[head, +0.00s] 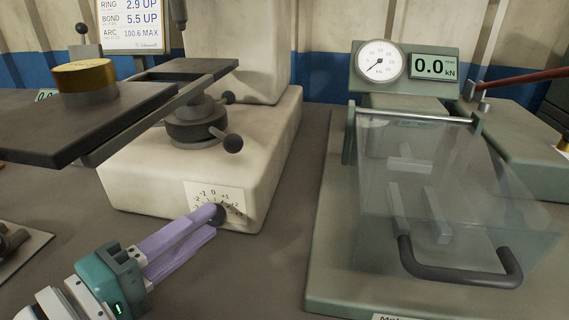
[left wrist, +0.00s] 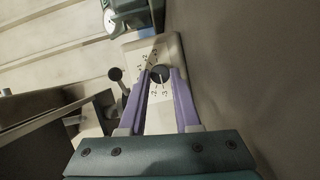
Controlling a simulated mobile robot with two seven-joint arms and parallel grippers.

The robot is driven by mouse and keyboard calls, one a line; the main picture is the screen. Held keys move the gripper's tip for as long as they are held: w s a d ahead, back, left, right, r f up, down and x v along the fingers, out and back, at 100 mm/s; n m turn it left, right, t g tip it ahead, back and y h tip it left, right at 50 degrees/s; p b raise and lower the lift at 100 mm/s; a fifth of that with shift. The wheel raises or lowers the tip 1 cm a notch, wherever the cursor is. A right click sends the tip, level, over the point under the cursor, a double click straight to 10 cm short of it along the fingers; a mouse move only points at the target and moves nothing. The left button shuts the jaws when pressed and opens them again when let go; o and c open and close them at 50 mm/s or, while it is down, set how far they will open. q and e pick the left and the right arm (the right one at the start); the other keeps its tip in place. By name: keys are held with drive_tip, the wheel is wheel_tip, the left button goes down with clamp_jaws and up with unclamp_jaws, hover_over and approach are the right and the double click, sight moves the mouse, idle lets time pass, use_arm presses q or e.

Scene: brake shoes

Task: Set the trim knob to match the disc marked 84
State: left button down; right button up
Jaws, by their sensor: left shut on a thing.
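The trim knob (head: 219,214) is a small dark round knob on a white scale plate (head: 198,190) at the front of the cream machine base. The plate carries marks around 0, with minus numbers on the left and plus numbers on the right. My left gripper (head: 210,220), with purple fingers, is shut on the knob. In the left wrist view the knob (left wrist: 159,74) sits between the fingertips (left wrist: 160,80). I cannot tell the knob's setting. A gold-topped disc (head: 84,75) sits on the machine's dark table; no 84 is readable. My right gripper is not in view.
A black-ball lever (head: 232,143) sticks out above the scale plate. The dark table (head: 70,122) overhangs at the left. A clear-covered press fixture (head: 455,190) with a dark handle stands at the right, beside a gauge (head: 380,61) and a 0.0 kN display (head: 435,66).

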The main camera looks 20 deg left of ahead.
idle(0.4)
use_arm(q)
drive_tip(key=c, duration=0.6)
unclamp_jaws()
drive_tip(key=s, duration=0.3)
drive_tip(key=s+a, duration=0.1)
drive_tip(key=s, duration=0.2)
drive_tip(key=s+p, duration=0.1)
drive_tip(key=s, duration=0.2)
drive_tip(key=shift+s+a+r, duration=0.2)
drive_tip(key=shift+s+r, duration=0.2)
